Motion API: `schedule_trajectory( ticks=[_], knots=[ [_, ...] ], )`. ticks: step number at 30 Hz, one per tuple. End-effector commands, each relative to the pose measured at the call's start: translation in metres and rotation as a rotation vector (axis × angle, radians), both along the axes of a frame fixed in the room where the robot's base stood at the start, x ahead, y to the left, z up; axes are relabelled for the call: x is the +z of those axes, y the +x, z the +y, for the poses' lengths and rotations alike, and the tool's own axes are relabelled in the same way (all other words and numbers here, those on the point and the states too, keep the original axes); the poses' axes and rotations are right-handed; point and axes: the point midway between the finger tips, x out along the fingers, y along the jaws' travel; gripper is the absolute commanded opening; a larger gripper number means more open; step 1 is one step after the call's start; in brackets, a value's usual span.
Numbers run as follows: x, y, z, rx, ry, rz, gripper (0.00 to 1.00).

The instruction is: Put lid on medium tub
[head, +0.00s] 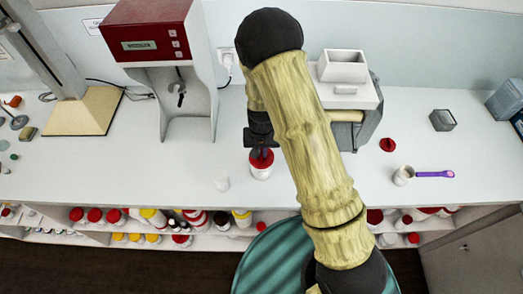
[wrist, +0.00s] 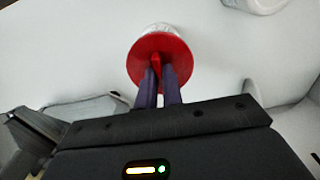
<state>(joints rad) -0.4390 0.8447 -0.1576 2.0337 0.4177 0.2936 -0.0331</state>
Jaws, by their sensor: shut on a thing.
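A red lid (wrist: 178,52) with an upright tab is at my gripper (wrist: 162,78), whose two dark fingers are shut on the tab. Below the lid is a white tub (wrist: 158,30), mostly hidden by the lid in the wrist view. In the head view the red lid (head: 261,157) sits at the top of the white tub (head: 261,172) on the counter, beneath my gripper (head: 261,150). The lid appears over the tub's mouth; I cannot tell whether it is fully seated.
A clear or white cup (head: 221,180) stands left of the tub. Another red lid (head: 388,145) lies right of my arm, near a small cup (head: 402,176) and a purple-handled tool (head: 435,174). A red-topped machine (head: 150,45) stands behind left.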

Motion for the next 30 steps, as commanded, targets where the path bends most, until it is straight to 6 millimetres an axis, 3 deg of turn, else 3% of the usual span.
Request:
schedule_trajectory(
  ticks=[30],
  knots=[
    [-0.0064,-0.0002,0.0000,0.000,0.000,0.000,0.00]
  ],
)
